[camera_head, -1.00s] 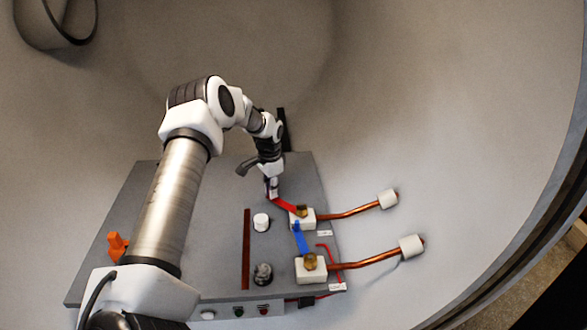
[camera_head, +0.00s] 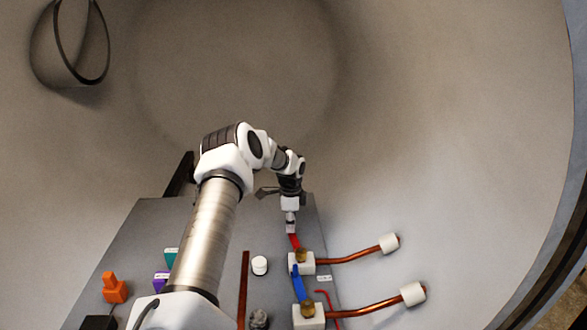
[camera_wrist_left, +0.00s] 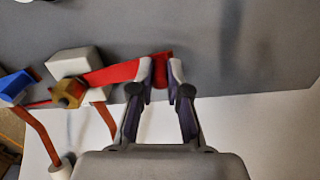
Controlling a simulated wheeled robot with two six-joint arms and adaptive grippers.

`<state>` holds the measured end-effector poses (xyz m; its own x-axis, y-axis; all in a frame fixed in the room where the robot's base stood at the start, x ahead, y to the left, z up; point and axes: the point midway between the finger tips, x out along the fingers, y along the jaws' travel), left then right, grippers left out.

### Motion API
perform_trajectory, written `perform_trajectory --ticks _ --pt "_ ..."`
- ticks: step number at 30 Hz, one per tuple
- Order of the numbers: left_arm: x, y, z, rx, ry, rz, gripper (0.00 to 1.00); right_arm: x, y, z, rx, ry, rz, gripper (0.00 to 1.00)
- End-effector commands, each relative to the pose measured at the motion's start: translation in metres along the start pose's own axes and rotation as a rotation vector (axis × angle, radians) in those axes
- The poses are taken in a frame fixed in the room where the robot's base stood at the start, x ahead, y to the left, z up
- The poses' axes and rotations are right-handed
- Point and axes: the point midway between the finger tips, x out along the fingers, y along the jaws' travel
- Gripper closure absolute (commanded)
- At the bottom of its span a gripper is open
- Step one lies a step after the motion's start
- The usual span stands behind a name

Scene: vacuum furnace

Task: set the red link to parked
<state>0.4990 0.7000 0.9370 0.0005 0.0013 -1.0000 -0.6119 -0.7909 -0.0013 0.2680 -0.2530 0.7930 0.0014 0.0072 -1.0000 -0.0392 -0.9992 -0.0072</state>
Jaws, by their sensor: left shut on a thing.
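The red link (camera_head: 294,241) is a flat red bar. Its near end sits at a brass nut on the upper white block (camera_head: 306,264), and its far end points away toward the back of the grey panel. My left gripper (camera_head: 291,227) is shut on the far end of the red link. The left wrist view shows the fingers (camera_wrist_left: 160,75) on either side of that end, with the red bar (camera_wrist_left: 112,75) running left to the brass nut (camera_wrist_left: 70,91). The tip between the fingers is partly hidden. My right gripper is not in view.
A blue link (camera_head: 299,284) lies between the upper block and a lower white block (camera_head: 308,315). Copper rods with white end sleeves (camera_head: 389,243) stick out right. A white knob (camera_head: 260,265), a brown strip (camera_head: 244,285) and an orange piece (camera_head: 115,288) stand on the grey panel (camera_head: 150,235).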

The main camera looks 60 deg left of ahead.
Motion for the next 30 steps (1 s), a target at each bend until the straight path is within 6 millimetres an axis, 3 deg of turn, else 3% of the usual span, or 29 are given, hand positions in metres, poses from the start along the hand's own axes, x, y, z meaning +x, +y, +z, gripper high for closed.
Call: perform_trajectory --ticks 11,12,14,24,30 --pt "0.002 0.002 -0.001 0.006 0.002 0.006 1.00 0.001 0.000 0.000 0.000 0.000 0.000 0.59" --pt "0.002 0.002 -0.001 0.005 0.002 0.006 0.81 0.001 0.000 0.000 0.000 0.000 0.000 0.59" --pt "0.002 0.002 -0.001 0.005 0.002 0.005 0.60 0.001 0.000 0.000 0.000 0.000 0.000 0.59" --pt "-0.002 0.000 -0.001 0.005 0.002 0.001 0.59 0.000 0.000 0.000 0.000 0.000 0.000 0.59" --pt "-0.035 -0.001 -0.002 0.005 0.007 -0.002 0.59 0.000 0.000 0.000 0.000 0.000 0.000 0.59"
